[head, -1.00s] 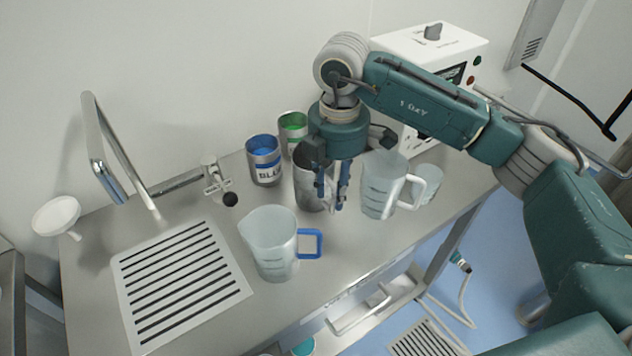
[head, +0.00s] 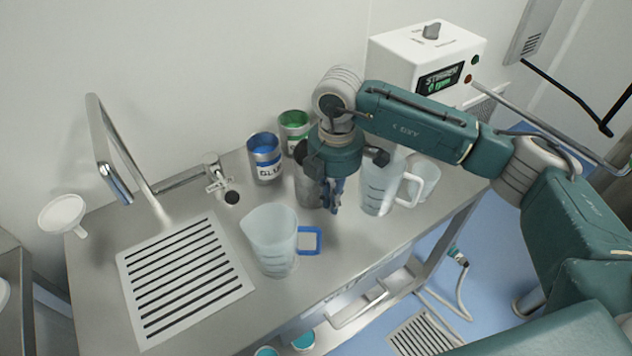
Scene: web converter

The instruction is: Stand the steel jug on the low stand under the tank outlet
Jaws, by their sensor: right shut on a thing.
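The steel jug (head: 307,190) stands on the steel worktop, just behind and left of my right gripper (head: 334,206). My right gripper points down and is shut on the jug at its right side; the wrist hides the jug's top and the grip itself. My left gripper is out of view. I cannot make out a tank outlet or the low stand in this view.
A clear jug with a blue handle (head: 272,242) stands in front, and a clear jug with a white handle (head: 378,187) close on the right. Blue (head: 265,168) and green (head: 294,133) paint tins stand behind. A slotted drain (head: 185,280) and tap (head: 216,178) are left; a white stirrer box (head: 410,70) is right.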

